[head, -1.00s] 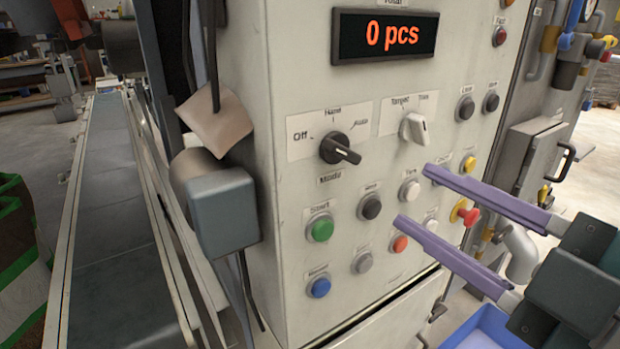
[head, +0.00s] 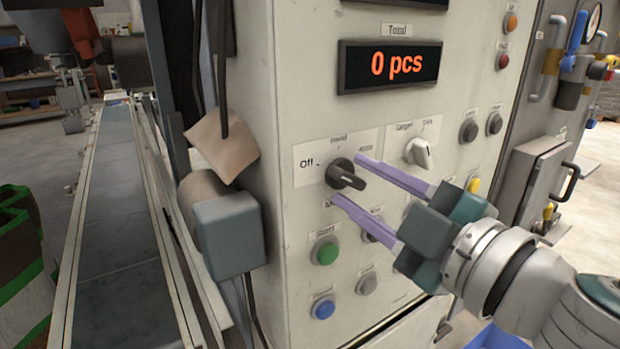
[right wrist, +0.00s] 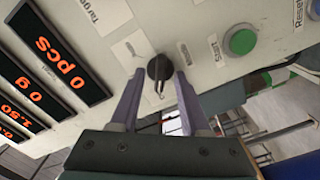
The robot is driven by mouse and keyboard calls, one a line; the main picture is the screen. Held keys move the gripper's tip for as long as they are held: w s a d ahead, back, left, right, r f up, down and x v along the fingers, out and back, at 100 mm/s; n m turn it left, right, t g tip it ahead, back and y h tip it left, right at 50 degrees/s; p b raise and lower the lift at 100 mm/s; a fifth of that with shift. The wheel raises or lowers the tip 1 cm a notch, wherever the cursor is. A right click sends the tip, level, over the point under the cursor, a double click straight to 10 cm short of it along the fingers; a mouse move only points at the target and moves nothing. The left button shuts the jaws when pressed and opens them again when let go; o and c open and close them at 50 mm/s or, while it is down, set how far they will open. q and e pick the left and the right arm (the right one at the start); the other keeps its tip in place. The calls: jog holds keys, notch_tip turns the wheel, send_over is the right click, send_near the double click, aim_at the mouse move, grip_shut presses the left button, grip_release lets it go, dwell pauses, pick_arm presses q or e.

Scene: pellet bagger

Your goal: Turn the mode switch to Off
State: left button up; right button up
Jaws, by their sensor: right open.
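The mode switch (head: 345,174) is a round black knob on the cream control panel (head: 283,230), with Off, Hand and Auto labels around it. Its handle and light mark point right and slightly down, away from the Off label (head: 307,163) at its left. My right gripper (head: 346,177) is open, with one purple finger above the knob and one below it in the head view. In the right wrist view the knob (right wrist: 159,68) lies between the fingertips, with a gap to each side. I cannot tell whether a finger touches it. My left gripper is not in view.
The white Target/Tare selector (head: 419,152) is right of the mode switch, close to the upper finger. The green Start button (head: 325,252) and a blue button (head: 322,307) are below. A grey box (head: 228,232) stands left of the panel, beside the conveyor (head: 110,220).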

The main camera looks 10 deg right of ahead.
grip_shut()
dwell(0.6)
jog(key=shift+n, duration=0.5)
grip_release()
jog(key=shift+s, duration=0.1)
